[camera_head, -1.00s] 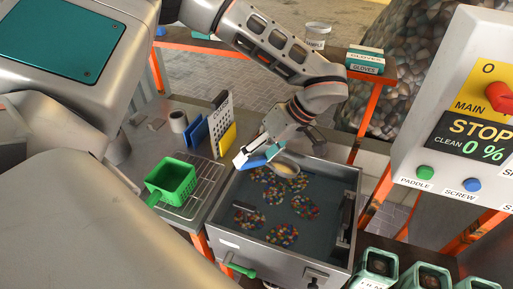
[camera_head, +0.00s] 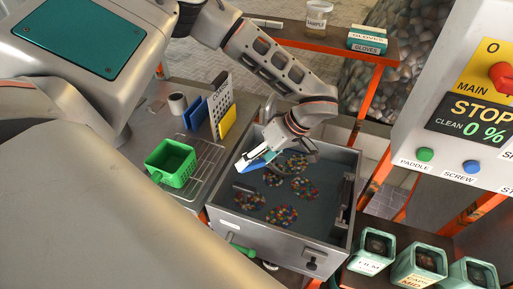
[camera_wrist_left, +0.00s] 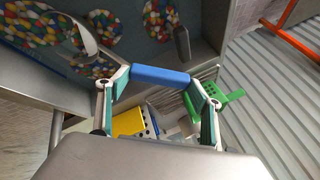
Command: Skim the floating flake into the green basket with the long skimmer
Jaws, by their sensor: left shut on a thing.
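My left gripper (camera_head: 262,157) is shut on the blue handle of the skimmer (camera_wrist_left: 160,76), above the tank's left rim. In the wrist view the handle spans between the fingertips, and a pale curved metal part shows at upper left; the skimmer's head is hidden by the gripper in the head view. Several round patches of multicoloured flake (camera_head: 281,216) float on dark water in the steel tank (camera_head: 262,238). The green basket (camera_head: 172,163) stands on a wire rack left of the tank; it shows partly in the wrist view (camera_wrist_left: 222,92). My right gripper is not in view.
A perforated board (camera_head: 220,104) with blue and yellow pieces stands behind the basket, near a grey cup (camera_head: 177,104). A control panel (camera_head: 462,100) is at the right, with green bins (camera_head: 418,265) below. A shelf (camera_head: 330,40) runs behind.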

